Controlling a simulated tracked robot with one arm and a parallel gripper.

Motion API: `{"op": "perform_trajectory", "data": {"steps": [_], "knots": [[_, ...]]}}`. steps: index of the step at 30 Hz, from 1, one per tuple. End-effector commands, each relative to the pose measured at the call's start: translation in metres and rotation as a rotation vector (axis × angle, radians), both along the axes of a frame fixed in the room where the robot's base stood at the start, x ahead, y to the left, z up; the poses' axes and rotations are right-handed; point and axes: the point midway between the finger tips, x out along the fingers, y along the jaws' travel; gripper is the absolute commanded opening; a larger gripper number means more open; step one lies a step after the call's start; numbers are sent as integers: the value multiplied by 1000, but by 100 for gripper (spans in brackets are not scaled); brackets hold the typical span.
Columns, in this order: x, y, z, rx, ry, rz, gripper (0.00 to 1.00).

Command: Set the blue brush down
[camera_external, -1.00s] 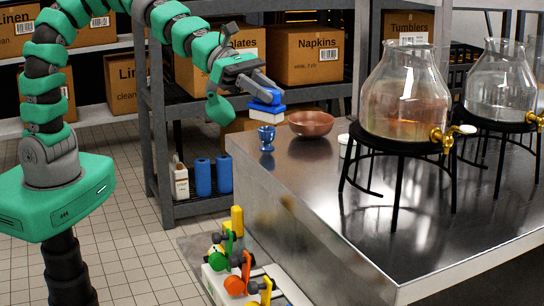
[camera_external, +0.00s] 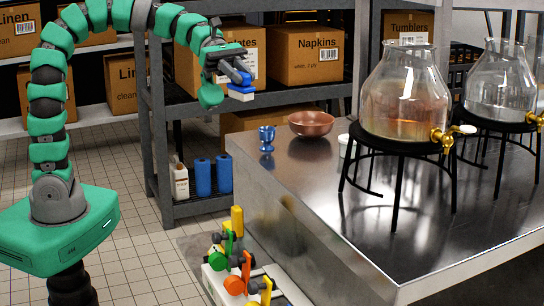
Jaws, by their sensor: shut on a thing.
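The blue brush (camera_external: 242,92) has a blue top and pale bristles underneath. My gripper (camera_external: 238,82) is shut on it and holds it in the air, in front of the shelf boxes. In the picture it is above and left of the blue cup on the steel table (camera_external: 310,205). The brush is apart from the table. The finger contact on the brush is small and partly hidden.
A small blue cup (camera_external: 267,139) and a copper bowl (camera_external: 311,124) stand at the table's far left corner. Two glass dispensers, one nearer (camera_external: 403,95), stand on black stands to the right. The table's front middle is clear. Colored-handled items (camera_external: 237,260) sit low beside the table.

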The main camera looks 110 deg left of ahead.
Motion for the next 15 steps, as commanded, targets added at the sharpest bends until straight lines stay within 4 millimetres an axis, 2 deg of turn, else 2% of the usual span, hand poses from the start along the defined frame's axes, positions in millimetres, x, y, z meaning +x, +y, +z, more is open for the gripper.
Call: {"op": "perform_trajectory", "data": {"steps": [1,6,9,15], "knots": [[-11,10,-3,5,-1,-7,0],[-48,23,4,4,-1,-73,0],[-68,28,8,5,-3,-109,0],[-95,31,14,2,-3,-165,0]]}}
